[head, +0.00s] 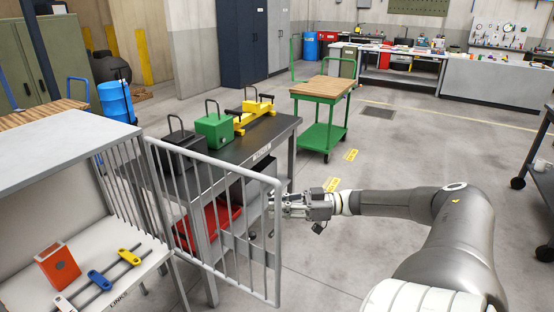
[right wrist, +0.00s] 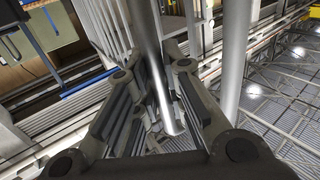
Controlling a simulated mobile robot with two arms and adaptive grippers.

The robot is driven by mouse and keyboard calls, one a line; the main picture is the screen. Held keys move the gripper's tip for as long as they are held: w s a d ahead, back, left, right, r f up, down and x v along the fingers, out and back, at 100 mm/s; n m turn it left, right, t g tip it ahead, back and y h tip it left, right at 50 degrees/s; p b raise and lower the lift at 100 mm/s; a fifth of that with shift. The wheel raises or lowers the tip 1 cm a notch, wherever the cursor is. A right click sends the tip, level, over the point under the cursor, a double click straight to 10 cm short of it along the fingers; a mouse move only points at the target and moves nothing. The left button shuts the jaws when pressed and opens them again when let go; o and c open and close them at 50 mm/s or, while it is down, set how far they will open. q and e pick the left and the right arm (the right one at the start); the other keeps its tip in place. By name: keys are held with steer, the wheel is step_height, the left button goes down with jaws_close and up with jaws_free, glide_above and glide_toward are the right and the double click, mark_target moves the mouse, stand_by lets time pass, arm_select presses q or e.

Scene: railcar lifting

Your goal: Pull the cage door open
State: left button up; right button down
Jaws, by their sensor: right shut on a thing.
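The grey barred cage door (head: 218,163) is swung out from the cage (head: 62,160) at the left, so the cage front is open. My right gripper (head: 274,206) is at the free outer edge of the door, shut on an upright bar there. In the right wrist view the fingers (right wrist: 155,105) close around a grey door bar (right wrist: 150,60), and another upright bar (right wrist: 237,60) stands to their right. My left gripper is not in view.
A dark table (head: 262,140) behind the door carries a green weight (head: 214,128) and yellow piece (head: 256,108). A green cart (head: 322,135) stands beyond.

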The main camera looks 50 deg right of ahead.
steer(key=shift+d+f, duration=0.1)
steer(key=c, duration=1.5)
jaws_free()
steer(key=v, duration=1.2)
